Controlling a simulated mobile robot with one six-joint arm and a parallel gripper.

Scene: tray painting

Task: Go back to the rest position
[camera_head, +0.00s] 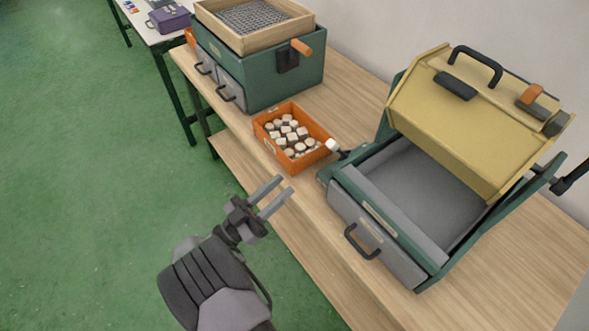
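My gripper (279,191) is in the middle of the view, in front of the wooden bench's near edge. Its two grey fingers are parallel and spread apart, with nothing between them. The fingertips point up and to the right, toward the bench. My arm comes in from the bottom of the view.
An orange bin (264,136) of pale blocks and discs sits on the wooden bench (345,83). Right of it stands a green machine with a raised yellow lid (440,123) and a grey drawer. A green box (268,85) bears a wooden sieve tray (240,41). Green floor (80,200) at left is clear.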

